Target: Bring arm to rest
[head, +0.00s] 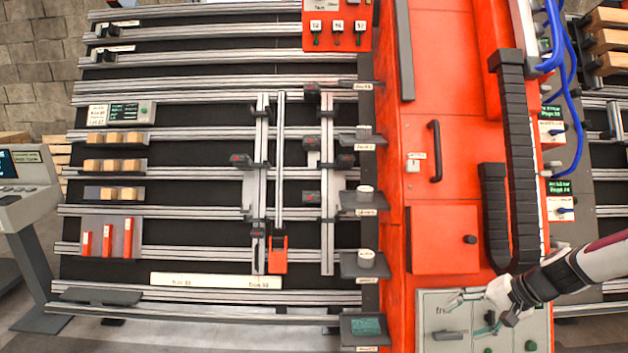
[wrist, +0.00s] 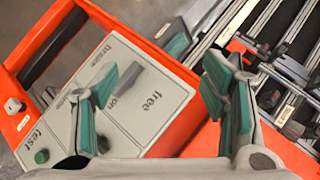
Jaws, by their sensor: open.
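My gripper (head: 474,312) is at the lower right in the head view, in front of a grey control panel (head: 428,343) on the orange cabinet. In the wrist view my gripper (wrist: 165,100) shows two teal-padded fingers spread apart with nothing between them. The panel (wrist: 165,97) lies beyond the fingers, with the words "brake", "free" and "test" on it. A dark lever handle (head: 448,335) and a green button (head: 530,345) are on the panel. I cannot tell whether a finger touches the panel.
The orange cabinet (head: 455,180) has a black handle (head: 434,150) and a dark cable chain (head: 520,160). Left of it stands a rack of metal rails with wooden blocks (head: 112,165), red blocks (head: 107,238) and small shelves (head: 363,265). A console (head: 25,190) stands at far left.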

